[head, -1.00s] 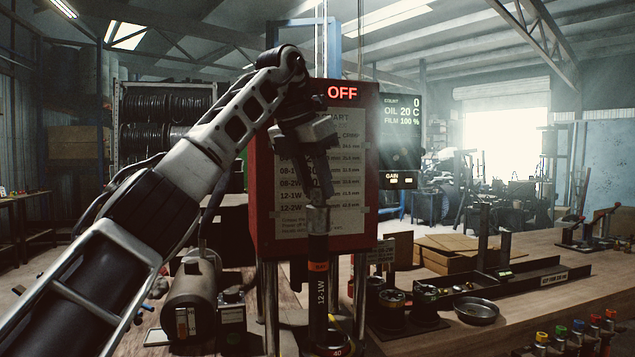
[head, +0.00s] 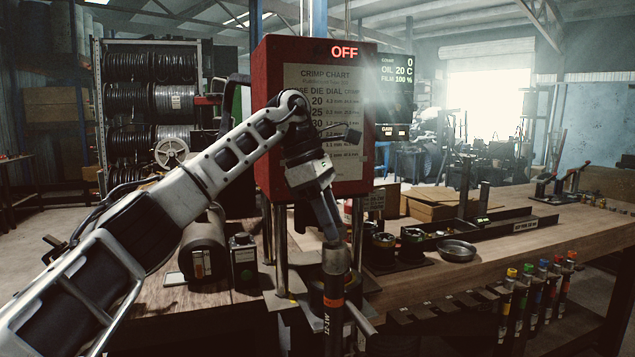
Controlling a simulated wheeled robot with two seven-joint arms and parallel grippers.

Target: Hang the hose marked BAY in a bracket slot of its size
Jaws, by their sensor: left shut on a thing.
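My left gripper (head: 331,240) is shut on the metal top end of a black hose (head: 333,318). The hose hangs below it, slightly tilted, with an orange band and white size lettering that looks like 12-1W. The band's own lettering is too small to read. The hose is in front of the crimper's base, and its lower end is cut off by the bottom edge. A dark slotted bracket (head: 430,308) runs along the bench's front edge, to the right of the hose and apart from it. My right gripper is not in view.
The red crimper (head: 270,130) with its chart stands behind my left arm, its sign reading OFF. Several colour-capped hoses (head: 530,285) hang at the bench front on the right. A round metal dish (head: 457,251) and dies (head: 383,249) sit on the bench (head: 560,235).

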